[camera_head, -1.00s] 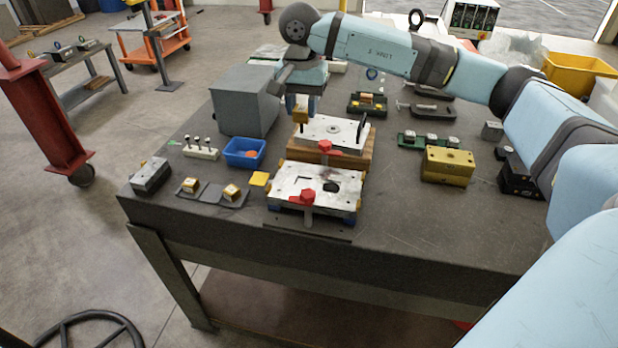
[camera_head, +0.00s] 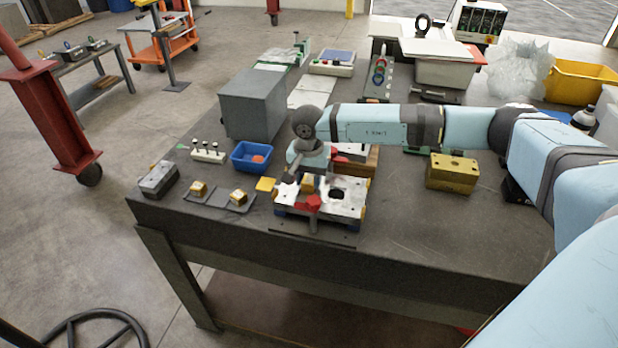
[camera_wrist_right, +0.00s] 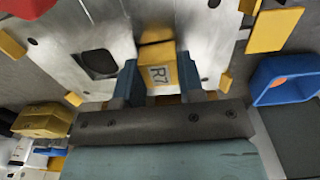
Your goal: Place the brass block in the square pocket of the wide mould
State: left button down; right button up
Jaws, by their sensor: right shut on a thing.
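My right gripper (camera_head: 308,181) is shut on a brass block (camera_head: 307,185), low over the near mould (camera_head: 347,202). In the right wrist view the block (camera_wrist_right: 157,75), marked "R7", sits between the two dark fingers of the gripper (camera_wrist_right: 158,82). The mould's pale metal plate (camera_wrist_right: 125,38) lies beneath it, with a dark rounded pocket (camera_wrist_right: 98,64) beside the block. The square pocket cannot be made out; block and gripper cover part of the plate. Whether the block touches the plate cannot be told. My left gripper is not in view.
A red knob (camera_head: 313,203) stands at the near mould's front. A second mould (camera_head: 350,152) on wood is behind, partly hidden by my arm. Two brass pieces (camera_head: 238,197) lie on dark mats to the left, near a blue bin (camera_head: 252,157). A large brass block (camera_head: 452,172) stands right.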

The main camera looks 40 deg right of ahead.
jog(key=shift+f, duration=0.25)
jog(key=shift+f+b, duration=0.25)
jog(key=shift+b, duration=0.05)
jog(key=o, duration=1.1)
jog(key=shift+r, duration=0.1)
jog(key=shift+c, duration=0.2)
jog(key=shift+r, duration=0.1)
